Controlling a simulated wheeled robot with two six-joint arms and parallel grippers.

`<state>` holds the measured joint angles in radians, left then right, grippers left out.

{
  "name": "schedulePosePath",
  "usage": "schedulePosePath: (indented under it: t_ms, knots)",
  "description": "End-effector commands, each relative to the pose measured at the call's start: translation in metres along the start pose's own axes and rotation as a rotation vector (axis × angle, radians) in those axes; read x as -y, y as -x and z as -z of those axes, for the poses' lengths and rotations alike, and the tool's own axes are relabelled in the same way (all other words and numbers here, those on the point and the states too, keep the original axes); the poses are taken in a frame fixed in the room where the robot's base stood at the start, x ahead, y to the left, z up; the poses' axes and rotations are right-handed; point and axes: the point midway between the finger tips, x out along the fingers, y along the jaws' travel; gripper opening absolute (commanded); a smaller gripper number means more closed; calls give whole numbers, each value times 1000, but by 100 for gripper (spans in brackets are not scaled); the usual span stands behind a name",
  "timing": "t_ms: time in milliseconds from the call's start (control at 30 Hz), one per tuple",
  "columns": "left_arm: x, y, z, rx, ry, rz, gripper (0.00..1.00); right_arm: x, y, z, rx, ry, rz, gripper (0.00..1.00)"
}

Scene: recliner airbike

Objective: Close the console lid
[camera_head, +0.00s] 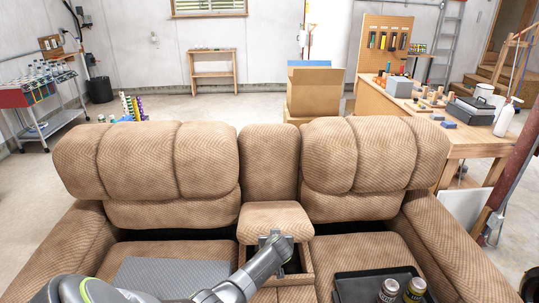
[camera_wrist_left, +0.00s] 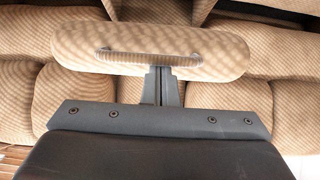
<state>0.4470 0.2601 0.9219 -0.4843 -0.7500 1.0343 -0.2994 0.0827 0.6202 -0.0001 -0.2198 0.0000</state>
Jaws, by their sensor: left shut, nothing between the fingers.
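The tan upholstered console lid (camera_head: 275,218) stands between the two seats of the recliner, in front of the middle backrest. It is raised at an angle above the console box (camera_head: 305,270), whose dark inside shows partly beside my arm. My left gripper (camera_head: 274,240) is shut and empty, with its fingers at the front lower edge of the lid. My right gripper is not in view.
A black tray (camera_head: 345,287) with two cans sits on the right seat. A grey mat (camera_head: 165,272) lies on the left seat under my left arm. Armrests flank both seats. A workbench (camera_head: 470,137) with tools stands behind at right.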

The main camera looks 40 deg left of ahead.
Motion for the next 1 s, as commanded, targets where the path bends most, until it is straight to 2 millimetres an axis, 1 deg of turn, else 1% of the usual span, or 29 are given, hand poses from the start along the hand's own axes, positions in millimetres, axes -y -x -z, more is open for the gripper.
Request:
schedulePosePath:
  t_ms: [33, 167, 400, 700, 1000]
  knots:
    - [0, -6, -16, -15, 0, -1, 0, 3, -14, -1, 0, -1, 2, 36]
    - [0, -9, -36, -58, 0, -1, 0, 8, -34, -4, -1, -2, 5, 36]
    - [0, -18, -71, -137, 0, 0, 0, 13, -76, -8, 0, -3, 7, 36]
    - [-1, -27, -103, -219, 0, 0, 0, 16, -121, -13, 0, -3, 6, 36]
    - [-1, -36, -126, -280, 0, 0, 0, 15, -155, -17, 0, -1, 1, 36]
